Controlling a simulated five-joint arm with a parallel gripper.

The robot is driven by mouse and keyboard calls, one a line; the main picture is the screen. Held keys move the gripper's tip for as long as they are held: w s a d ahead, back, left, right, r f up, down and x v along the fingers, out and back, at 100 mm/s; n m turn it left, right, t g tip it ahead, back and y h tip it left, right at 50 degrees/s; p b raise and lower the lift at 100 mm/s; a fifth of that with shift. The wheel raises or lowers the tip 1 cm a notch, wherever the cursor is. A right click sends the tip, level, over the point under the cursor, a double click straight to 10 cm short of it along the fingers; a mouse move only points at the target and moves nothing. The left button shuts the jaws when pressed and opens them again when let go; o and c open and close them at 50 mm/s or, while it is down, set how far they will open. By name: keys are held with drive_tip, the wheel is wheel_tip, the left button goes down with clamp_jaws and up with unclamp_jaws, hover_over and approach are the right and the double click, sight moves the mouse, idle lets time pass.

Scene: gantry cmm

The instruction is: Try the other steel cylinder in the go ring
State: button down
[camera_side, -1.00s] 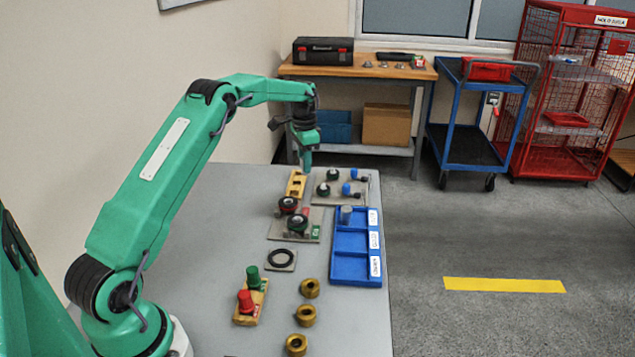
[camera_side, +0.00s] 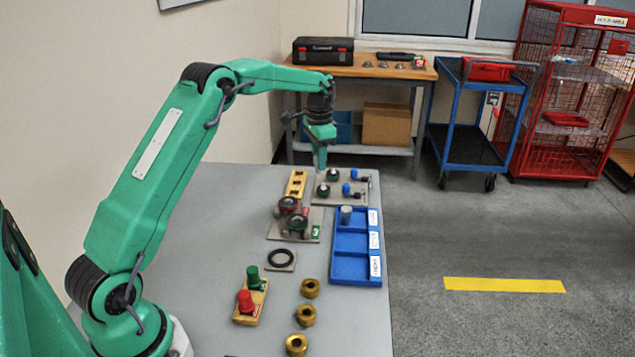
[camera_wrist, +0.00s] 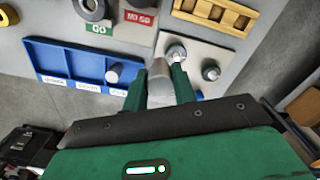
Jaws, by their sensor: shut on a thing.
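My gripper (camera_wrist: 160,88) is shut on a grey steel cylinder (camera_wrist: 160,70), whose end shows between the fingers in the wrist view. In the side view my gripper (camera_side: 320,166) is above the far part of the table, over the plate with green and blue knobs; the held cylinder is hard to make out there. The go ring (camera_side: 298,223) sits on a plate by the green label, with the no-go ring (camera_side: 288,204) behind it by a red label. The other steel cylinder (camera_side: 346,212) stands in the far compartment of the blue tray (camera_side: 334,264).
A wooden rack (camera_side: 296,184) lies left of the knob plate (camera_side: 326,196). A black ring on a square plate (camera_side: 280,260), red and green plugs on a wooden block (camera_side: 262,310), and several brass rings (camera_side: 309,288) are nearer. The table's left side is clear.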

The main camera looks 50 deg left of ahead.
drive_tip(key=shift+s, duration=0.1)
drive_tip(key=s+d, duration=0.6)
drive_tip(key=s, duration=0.5)
drive_tip(key=shift+s, duration=0.4)
drive_tip(key=shift+f, duration=0.2)
drive_tip(key=shift+f, duration=2.85)
drive_tip(key=shift+a+f, duration=0.1)
drive_tip(key=shift+f, duration=0.4)
drive_tip(key=shift+r, duration=0.4)
idle(1.4)
drive_tip(key=shift+r, duration=0.7)
